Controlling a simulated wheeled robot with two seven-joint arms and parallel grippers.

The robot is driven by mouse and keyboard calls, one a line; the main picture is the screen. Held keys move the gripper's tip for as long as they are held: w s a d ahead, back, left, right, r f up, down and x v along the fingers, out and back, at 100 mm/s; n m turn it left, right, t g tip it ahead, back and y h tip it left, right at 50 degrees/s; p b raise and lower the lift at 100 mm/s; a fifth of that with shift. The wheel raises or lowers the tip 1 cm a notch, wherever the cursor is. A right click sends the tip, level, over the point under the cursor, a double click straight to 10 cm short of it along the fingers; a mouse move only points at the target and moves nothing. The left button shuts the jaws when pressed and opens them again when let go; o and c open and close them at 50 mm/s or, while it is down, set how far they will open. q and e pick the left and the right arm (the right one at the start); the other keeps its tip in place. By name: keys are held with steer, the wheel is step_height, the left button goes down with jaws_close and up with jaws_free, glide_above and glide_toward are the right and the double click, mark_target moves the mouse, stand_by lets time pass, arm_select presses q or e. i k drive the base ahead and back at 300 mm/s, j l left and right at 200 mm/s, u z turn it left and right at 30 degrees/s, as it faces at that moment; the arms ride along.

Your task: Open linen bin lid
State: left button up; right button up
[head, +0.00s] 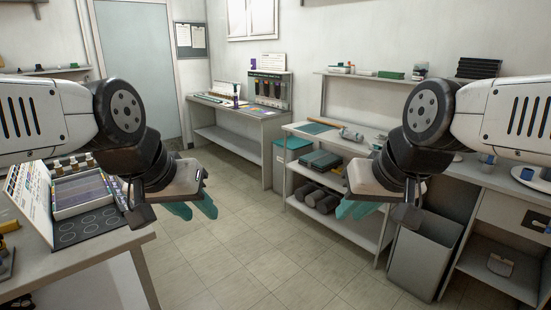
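The lid looks shut. The cart hides part of its right side. A grey bin (425,262) stands under the right counter; it looks open at the top, and I cannot tell from the picture which bin is for linen. My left gripper (195,208) is in the air left of centre, empty, with its teal fingers apart. My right gripper (358,208) is in the air in front of the cart, also empty with fingers apart. Both are well short of the teal bin.
A white shelved cart (345,226) with rolled and folded dark items stands right of centre. A table (75,265) with trays is at the left. The back desk (235,145) lies against the wall. The tiled floor (235,245) in the middle is clear.

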mark_target(294, 143)
steer(key=i, duration=3.4)
steer(key=i+u, duration=0.15)
steer(key=i, duration=0.45)
steer(key=i+l, duration=0.15)
steer(key=i, duration=0.5)
steer(key=i+l+u, duration=0.1)
steer(key=i, duration=0.5)
